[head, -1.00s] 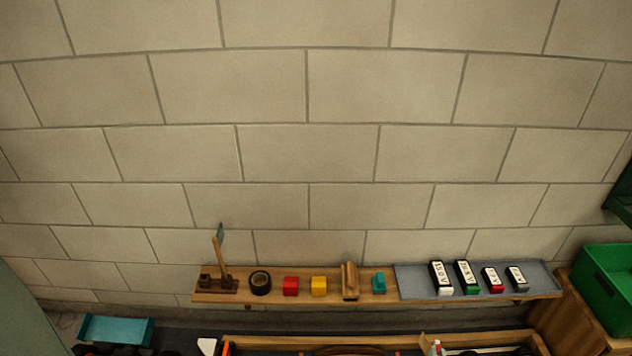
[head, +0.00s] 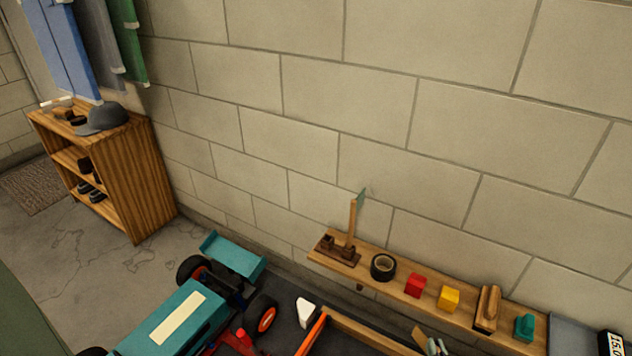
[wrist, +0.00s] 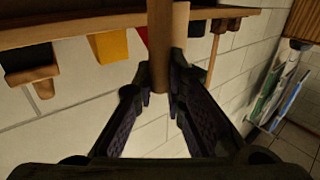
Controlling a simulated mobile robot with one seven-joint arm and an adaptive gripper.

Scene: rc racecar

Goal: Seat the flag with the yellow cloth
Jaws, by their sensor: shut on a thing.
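In the wrist view my gripper (wrist: 160,92) is shut on a brown wooden rod (wrist: 159,45), which looks like a flag staff. The rod runs up out of the picture, and no yellow cloth shows in either view. On the wall shelf, a dark wooden stand (head: 338,250) holds one upright staff with a small green cloth (head: 359,197). The stand also shows in the wrist view (wrist: 228,25), right of the held rod and apart from it. My gripper is outside the head view.
The wall shelf (head: 400,292) also holds a black tape roll (head: 383,267), a red block (head: 415,286), a yellow block (head: 448,298) and a teal piece (head: 524,327). Below is a teal racecar (head: 165,325). A wooden cabinet (head: 145,190) stands left; floor between is clear.

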